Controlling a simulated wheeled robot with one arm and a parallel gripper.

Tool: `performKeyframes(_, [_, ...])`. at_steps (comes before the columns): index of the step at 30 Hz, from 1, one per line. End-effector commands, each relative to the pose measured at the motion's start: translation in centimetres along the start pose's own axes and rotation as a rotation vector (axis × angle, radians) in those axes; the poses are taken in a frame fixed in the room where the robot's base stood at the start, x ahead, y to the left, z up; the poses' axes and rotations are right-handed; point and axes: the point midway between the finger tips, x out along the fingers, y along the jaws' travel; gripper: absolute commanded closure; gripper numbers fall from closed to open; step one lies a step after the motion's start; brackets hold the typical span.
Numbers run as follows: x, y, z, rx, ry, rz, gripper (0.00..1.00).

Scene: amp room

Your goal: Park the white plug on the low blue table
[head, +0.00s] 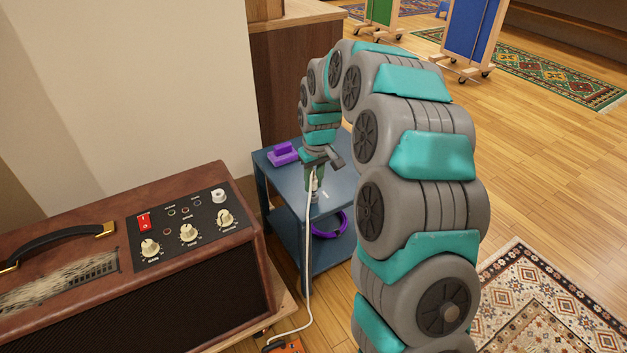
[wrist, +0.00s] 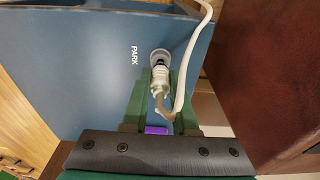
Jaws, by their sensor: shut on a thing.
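The low blue table (head: 341,195) stands beyond the amp, with a lower shelf. Its top fills much of the wrist view (wrist: 85,65) and bears the word PARK. My gripper (head: 313,188) points down over the tabletop. Its green fingers (wrist: 160,82) are shut on the white plug (wrist: 158,78), which also shows in the head view (head: 314,183). The white cable (head: 308,255) hangs from the plug down to the floor.
A purple object (head: 284,153) sits at the tabletop's back left; a purple ring (head: 330,224) is on the lower shelf. The brown amp (head: 190,275) is at left, and a wooden cabinet (head: 285,85) stands behind the table. An orange item (head: 284,346) lies at the cable's lower end.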

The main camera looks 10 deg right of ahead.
Motion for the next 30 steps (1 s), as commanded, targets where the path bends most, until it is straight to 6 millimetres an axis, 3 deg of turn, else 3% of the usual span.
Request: performKeyframes(30, [1.4,0.0,0.1,0.000,0.001,0.000,1.00])
